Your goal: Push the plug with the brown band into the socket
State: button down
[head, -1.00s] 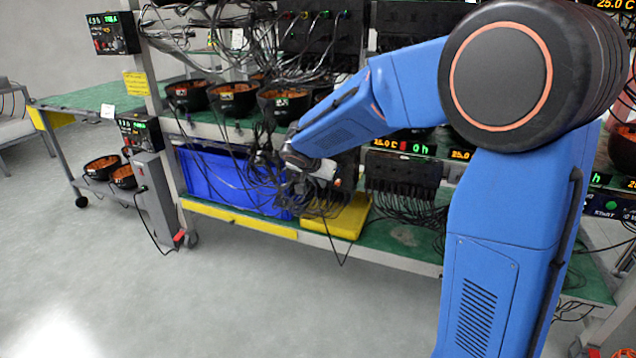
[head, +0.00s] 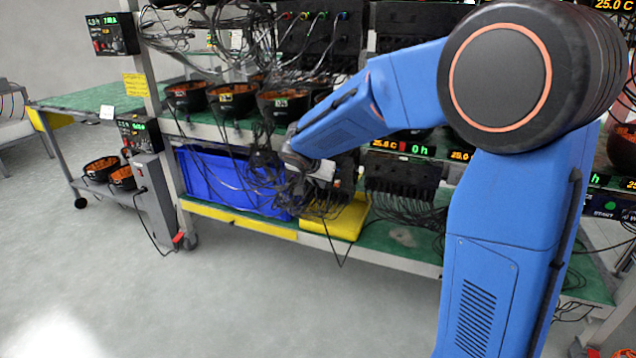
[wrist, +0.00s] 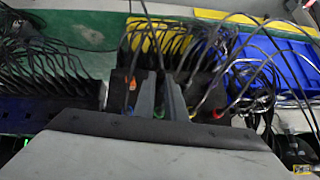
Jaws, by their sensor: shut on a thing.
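My gripper (wrist: 159,98) shows in the wrist view as two grey fingers close together, shut on a dark plug (wrist: 159,88) with a black cable. The plug is mostly hidden between the fingers, and I cannot make out a brown band on it. A dark socket block with small coloured marks, among them an orange one (wrist: 131,84), lies around the fingertips. I cannot tell which socket faces the plug or whether they touch. In the head view my gripper is among cables in front of the rack, and its fingers are hard to make out.
Many black cables hang around the gripper. A blue bin (head: 225,182) and a yellow bin (head: 338,218) sit on the lower green shelf (head: 420,240). Black bowls (head: 232,98) stand on the shelf above. A black block with hanging cables (head: 403,178) is to the right. The floor in front is clear.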

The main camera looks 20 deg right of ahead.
jog(key=shift+w+d, duration=0.65)
jog(key=shift+w, duration=0.2)
dwell(0.5)
jog(key=shift+s+a, duration=0.2)
jog(key=shift+s+a, duration=0.25)
jog(key=shift+s, duration=0.15)
jog(key=shift+w+d, duration=0.4)
jog(key=shift+w, duration=0.2)
dwell(1.6)
jog(key=c, duration=1.7)
grip_release()
jog(key=v, duration=1.7)
jog(key=shift+r, duration=0.15)
